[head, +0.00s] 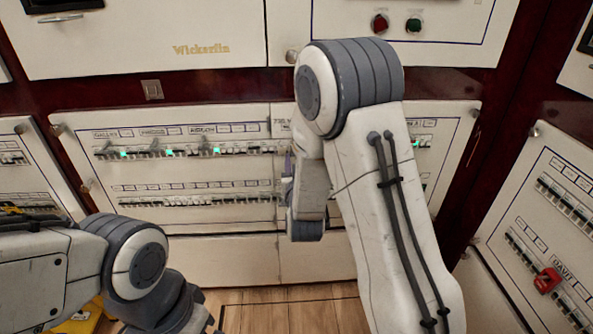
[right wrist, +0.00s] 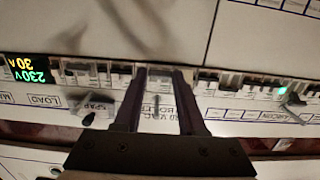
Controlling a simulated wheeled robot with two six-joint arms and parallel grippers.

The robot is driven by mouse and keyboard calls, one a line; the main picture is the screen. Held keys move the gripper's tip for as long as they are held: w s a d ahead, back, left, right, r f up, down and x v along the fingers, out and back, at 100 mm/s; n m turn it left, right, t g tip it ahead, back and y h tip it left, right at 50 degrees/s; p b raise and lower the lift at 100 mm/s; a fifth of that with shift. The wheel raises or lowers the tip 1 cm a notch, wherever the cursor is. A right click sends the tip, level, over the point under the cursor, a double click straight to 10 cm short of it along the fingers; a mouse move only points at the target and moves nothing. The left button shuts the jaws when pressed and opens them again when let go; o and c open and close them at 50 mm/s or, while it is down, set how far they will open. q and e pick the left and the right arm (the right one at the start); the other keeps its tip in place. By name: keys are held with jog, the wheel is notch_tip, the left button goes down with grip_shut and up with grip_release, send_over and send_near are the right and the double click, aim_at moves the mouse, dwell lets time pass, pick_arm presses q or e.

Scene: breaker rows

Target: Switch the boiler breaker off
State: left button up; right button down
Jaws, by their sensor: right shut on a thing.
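In the right wrist view my right gripper (right wrist: 158,73) has its two dark fingers either side of one breaker in the row, shut on it. Upside-down lettering that seems to read BOILER shows on the label (right wrist: 163,112) between the fingers. A small pale lever (right wrist: 157,101) shows there; whether it is on or off I cannot tell. In the head view my right arm covers this part of the breaker panel (head: 230,243), and the right fingers are mostly hidden. My left arm is at the lower left; its gripper is mostly cut off by the bottom edge.
Other breakers stand close on both sides, with a lit display (right wrist: 28,69) at left and a green lamp (right wrist: 282,91) at right. A red device (head: 547,280) sits on the right-hand panel. Red (head: 380,23) and green (head: 414,25) buttons are above.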

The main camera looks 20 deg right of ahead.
pick_arm(q)
jog(key=shift+f, duration=0.35)
pick_arm(e)
jog(key=shift+c, duration=2.4)
grip_release()
